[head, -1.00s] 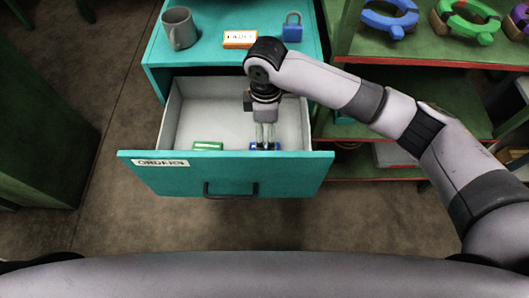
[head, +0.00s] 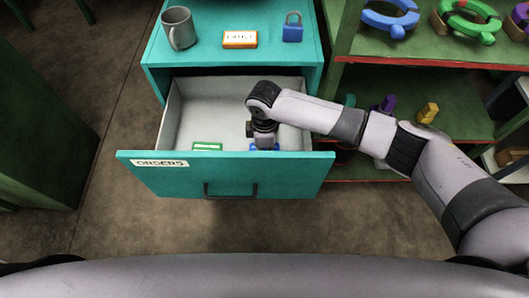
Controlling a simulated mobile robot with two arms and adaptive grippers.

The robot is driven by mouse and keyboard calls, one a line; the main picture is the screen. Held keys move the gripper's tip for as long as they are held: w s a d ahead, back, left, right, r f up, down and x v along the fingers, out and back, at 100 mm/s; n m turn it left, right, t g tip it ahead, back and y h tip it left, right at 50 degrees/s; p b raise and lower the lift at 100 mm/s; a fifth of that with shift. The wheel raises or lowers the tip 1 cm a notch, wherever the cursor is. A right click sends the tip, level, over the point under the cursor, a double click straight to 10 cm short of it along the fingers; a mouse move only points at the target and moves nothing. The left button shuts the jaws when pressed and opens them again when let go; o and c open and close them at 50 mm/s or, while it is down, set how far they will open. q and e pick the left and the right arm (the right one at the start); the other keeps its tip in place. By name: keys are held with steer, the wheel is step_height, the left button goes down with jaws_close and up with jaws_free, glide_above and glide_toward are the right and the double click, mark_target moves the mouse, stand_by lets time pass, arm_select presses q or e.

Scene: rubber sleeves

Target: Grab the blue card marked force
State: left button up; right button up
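A blue card (head: 277,148) lies in the open teal drawer (head: 300,172), close behind its front panel. Only small blue parts show on either side of my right gripper, and any marking on it is hidden. My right gripper (head: 264,145) points down into the drawer, right over the blue card. Its fingertips are hidden, so I cannot tell whether they are open or closed on the card. A green card (head: 207,147) lies to the left in the same drawer. My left gripper is not in view.
On the cabinet top (head: 215,55) stand a grey mug (head: 179,28), an orange box with a white label (head: 240,39) and a blue padlock (head: 292,28). A green shelf (head: 430,55) with coloured rings is to the right. The drawer's back is empty.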

steer(key=shift+c, duration=0.4)
steer(key=c, duration=1.2)
steer(key=shift+o, duration=0.2)
